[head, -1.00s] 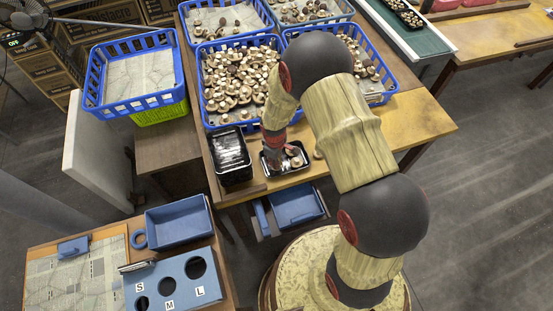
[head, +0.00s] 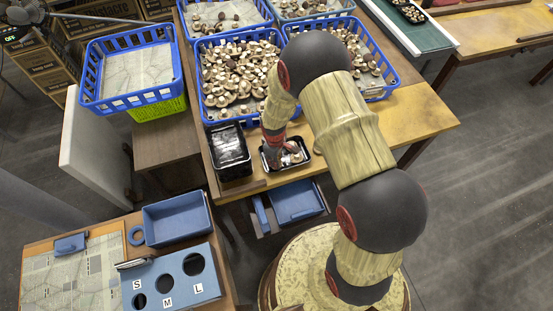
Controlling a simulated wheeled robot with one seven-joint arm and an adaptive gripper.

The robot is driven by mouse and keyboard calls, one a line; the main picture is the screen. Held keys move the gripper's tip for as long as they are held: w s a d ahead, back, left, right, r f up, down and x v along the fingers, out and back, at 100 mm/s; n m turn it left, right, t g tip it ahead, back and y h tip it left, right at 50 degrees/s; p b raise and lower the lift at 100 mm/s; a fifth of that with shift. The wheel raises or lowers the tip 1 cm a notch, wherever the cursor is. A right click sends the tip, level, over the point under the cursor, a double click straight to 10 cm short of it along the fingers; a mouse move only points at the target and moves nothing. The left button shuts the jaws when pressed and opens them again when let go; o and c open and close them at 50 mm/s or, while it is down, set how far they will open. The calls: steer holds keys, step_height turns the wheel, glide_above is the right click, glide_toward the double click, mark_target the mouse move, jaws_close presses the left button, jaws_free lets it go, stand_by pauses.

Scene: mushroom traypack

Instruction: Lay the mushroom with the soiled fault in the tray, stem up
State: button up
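My gripper (head: 274,158) points down over the left part of a small black tray (head: 301,164) near the front edge of the wooden table. Its fingers are small and partly hidden, so I cannot tell whether they are open or shut or hold anything. Pale and brown mushrooms (head: 295,156) show in the tray just right of the gripper. I cannot make out which mushroom has the soiled fault, or which way the stems point.
A stack of black trays (head: 230,155) stands left of the gripper. A blue crate heaped with mushrooms (head: 240,80) is behind it, with more crates around. An empty-looking blue crate (head: 130,70) stands at left. The table's right end (head: 425,115) is clear.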

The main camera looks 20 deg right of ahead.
steer(key=shift+o, duration=1.1)
step_height(320, 180, up, 12)
steer(key=shift+s+a, duration=0.35)
steer(key=shift+s, duration=0.05)
